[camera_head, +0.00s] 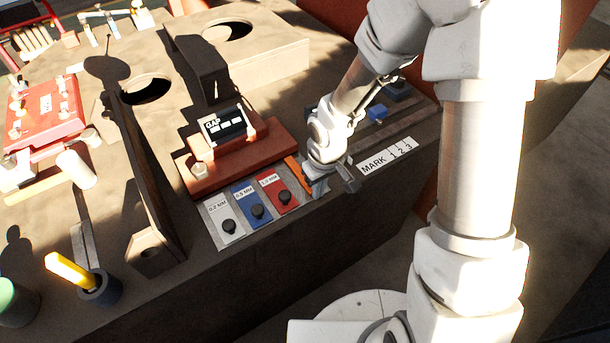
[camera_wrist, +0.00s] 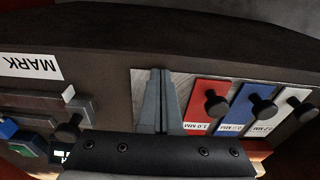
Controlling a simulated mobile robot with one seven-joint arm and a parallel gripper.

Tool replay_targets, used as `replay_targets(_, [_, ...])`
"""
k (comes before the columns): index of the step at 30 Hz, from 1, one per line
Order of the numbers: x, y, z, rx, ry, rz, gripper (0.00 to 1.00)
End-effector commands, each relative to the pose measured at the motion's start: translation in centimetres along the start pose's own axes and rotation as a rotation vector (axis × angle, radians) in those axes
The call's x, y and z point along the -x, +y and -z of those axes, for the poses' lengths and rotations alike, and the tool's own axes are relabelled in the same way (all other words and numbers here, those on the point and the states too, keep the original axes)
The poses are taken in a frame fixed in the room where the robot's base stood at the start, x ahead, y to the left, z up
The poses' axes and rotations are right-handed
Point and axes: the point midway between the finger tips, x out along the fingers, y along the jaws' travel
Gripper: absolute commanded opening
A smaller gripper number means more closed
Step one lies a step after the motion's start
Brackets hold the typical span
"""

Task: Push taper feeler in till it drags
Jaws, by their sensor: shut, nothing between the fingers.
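My gripper (camera_head: 318,188) is shut and empty, low over the right end of a pale metal plate (camera_wrist: 183,86). In the wrist view its two grey fingers (camera_wrist: 160,76) lie side by side in front of that plate. I cannot single out the taper feeler for sure. A grey bar (camera_wrist: 40,106) with a pale end lies left of the fingers in the wrist view, apart from them, with a black knob (camera_wrist: 69,131) close by. An orange strip (camera_head: 296,168) shows beside my gripper in the head view. The block marked GAP (camera_head: 226,127) stands on a red-brown base (camera_head: 235,162).
Flat gauges with black knobs lie beside my gripper: red 1.0 MM (camera_head: 279,192), blue 0.5 MM (camera_head: 253,204) and white 0.2 MM (camera_head: 224,219). A MARK label (camera_head: 374,163) is on the bench edge to the right. An upright dark plate (camera_head: 140,190) stands left.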

Motion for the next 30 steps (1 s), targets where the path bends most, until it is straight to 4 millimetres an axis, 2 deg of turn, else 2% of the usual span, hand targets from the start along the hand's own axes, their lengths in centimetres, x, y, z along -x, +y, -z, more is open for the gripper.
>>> replay_targets(30, [-0.2,0.0,2.1,0.000,0.002,0.000,0.00])
